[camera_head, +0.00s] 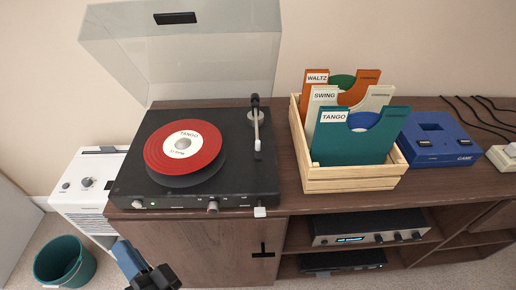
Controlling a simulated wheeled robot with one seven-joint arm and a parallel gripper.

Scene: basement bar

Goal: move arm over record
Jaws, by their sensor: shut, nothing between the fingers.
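A black record player (240,177) stands on the left of the wooden cabinet with its clear lid (190,65) raised. A red record (204,156) with a white "TANGO" label lies on its platter. The tone arm (256,128) is at the right side of the deck, beside the record and not over it. My gripper (162,280) is at the bottom edge, in front of the cabinet, below and apart from the record player. Its fingers are shut and empty.
A wooden crate (350,185) of record sleeves stands right of the player. A blue game console (432,140) is farther right. An amplifier (368,227) sits on the shelf below. A white appliance (90,190) and a teal bin (64,262) stand at the left.

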